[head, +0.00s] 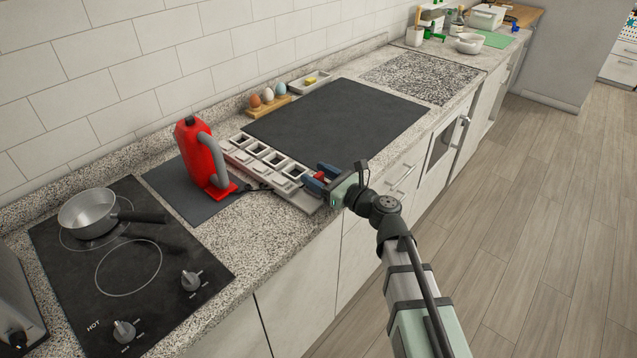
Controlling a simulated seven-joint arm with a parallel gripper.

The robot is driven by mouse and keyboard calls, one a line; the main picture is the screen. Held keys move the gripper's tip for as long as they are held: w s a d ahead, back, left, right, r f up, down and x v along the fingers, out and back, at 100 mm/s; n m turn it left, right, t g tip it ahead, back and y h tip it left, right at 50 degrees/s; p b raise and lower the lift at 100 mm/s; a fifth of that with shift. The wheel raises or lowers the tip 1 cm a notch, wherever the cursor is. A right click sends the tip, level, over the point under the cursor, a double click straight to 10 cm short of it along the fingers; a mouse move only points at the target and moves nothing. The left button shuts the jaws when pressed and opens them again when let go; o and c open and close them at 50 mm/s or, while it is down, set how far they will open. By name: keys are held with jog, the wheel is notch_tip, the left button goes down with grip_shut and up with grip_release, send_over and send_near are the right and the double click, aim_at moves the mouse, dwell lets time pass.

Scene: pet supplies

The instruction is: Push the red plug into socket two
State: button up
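A pale grey socket strip (296,197) lies on the counter, with several dark square sockets in a row. I cannot read any numbers on it, so I cannot tell which is socket two. The fingers appear closed on the plug. The plug's prongs are hidden, and I cannot tell whether it touches the strip.
A red jug-like appliance with a grey handle (202,160) stands left of the strip on a dark mat (165,184). A dark cable (258,188) lies between them. Eggs in a wooden holder (262,107) are behind. A large dark mat (340,115) is clear. A pan (88,214) sits on the hob.

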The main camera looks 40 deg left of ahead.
jog(key=c, duration=0.8)
jog(key=shift+c, duration=0.2)
jog(key=shift+r, duration=0.1)
